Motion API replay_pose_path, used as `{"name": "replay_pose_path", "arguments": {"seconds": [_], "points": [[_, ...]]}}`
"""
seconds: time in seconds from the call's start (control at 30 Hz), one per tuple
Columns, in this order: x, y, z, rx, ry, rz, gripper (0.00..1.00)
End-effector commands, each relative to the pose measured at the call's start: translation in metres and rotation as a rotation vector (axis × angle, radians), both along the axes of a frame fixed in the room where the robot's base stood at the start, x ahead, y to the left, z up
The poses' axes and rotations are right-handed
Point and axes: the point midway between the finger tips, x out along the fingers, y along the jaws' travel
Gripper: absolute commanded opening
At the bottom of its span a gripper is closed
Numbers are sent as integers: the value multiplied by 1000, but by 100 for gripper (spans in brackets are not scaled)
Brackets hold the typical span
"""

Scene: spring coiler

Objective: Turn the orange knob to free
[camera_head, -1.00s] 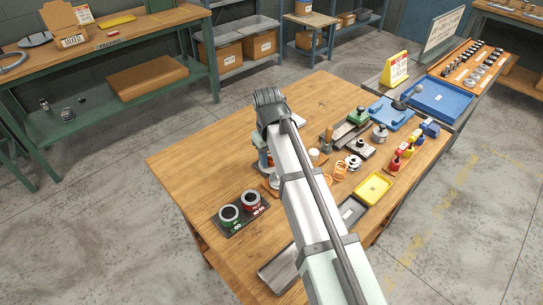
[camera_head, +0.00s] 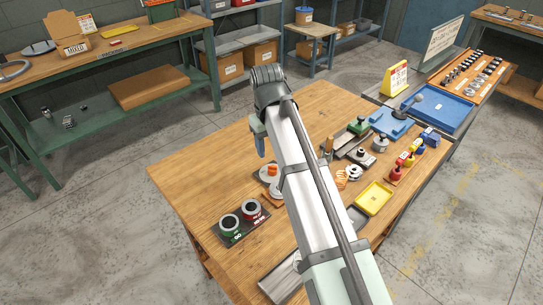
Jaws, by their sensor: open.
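An orange knob (camera_head: 272,170) sits on a small device with pale round plates (camera_head: 266,179) on the wooden table, just left of my arm. Part of that device is hidden behind my arm. My gripper (camera_head: 260,152) hangs from the arm's end, above and slightly left of the knob in the picture, apart from it as far as I can see. It is small and partly hidden, and nothing shows in it. The knob's pointer and any free mark are too small to read.
A yellow tray (camera_head: 373,198), an orange coil (camera_head: 341,179) and several coloured tools lie right of my arm. The table's (camera_head: 190,178) left part is clear.

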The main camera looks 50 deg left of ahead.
Motion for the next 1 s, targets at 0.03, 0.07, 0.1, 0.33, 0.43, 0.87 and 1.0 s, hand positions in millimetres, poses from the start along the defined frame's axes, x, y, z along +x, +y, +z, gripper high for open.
{"name": "replay_pose_path", "arguments": {"seconds": [0.03, 0.07, 0.1, 0.33, 0.43, 0.87, 1.0], "points": [[0, 1, 9, 1, 0, 0, 56], [0, 1, 14, 1, -1, 0, 56], [0, 1, 20, 2, -1, 0, 56], [-2, 1, 44, 1, 0, 0, 56], [-2, 1, 49, 0, 0, 0, 56], [-3, 0, 51, -1, 0, 0, 56], [-3, 0, 51, -1, 0, 0, 56]]}}
